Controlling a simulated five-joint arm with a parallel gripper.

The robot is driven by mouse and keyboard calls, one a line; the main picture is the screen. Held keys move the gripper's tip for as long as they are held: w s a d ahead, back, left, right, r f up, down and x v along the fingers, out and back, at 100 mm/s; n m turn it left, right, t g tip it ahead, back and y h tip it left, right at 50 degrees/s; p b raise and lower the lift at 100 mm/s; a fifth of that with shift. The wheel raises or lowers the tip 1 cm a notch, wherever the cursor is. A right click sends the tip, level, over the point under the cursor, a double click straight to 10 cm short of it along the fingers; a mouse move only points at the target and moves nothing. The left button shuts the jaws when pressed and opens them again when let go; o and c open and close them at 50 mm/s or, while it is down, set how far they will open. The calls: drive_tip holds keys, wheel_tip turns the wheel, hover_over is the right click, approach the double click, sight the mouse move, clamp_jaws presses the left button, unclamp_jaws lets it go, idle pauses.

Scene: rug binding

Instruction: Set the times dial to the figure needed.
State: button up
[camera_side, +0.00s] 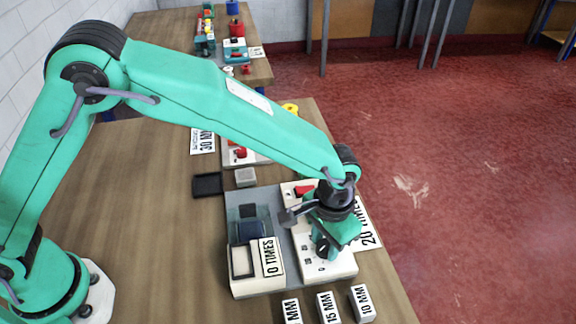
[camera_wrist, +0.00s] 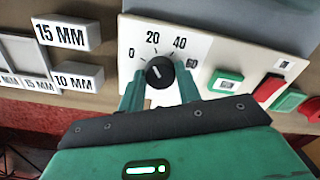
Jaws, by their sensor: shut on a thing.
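The times dial (camera_wrist: 160,72) is a round black knob on a pale panel (camera_wrist: 205,62) with the figures 0, 20, 40 and 60 around it. A pale line marks its face; I cannot tell exactly which figure it points to. My gripper (camera_wrist: 161,88) has its two green fingers on either side of the knob and is shut on it. In the side view my gripper (camera_side: 323,244) reaches down onto the machine's panel (camera_side: 338,267), partly covering it. A card reading "20 TIMES" (camera_side: 367,232) lies at the panel's right. A "0 TIMES" label (camera_side: 268,257) sits on the machine's left part.
A "15 MM" block (camera_side: 327,307) and a "10 MM" block (camera_side: 362,303) stand at the front. A black tray (camera_side: 208,184) and grey block (camera_side: 245,178) lie behind. The table's left is clear.

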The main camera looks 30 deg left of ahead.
sight(326, 247)
drive_tip(key=shift+d+m, duration=0.25)
drive_tip(key=shift+m, duration=0.95)
drive_tip(key=o, duration=1)
drive_tip(key=shift+c, duration=0.2)
drive_tip(key=shift+a, duration=0.1)
drive_tip(key=shift+r, duration=3.9)
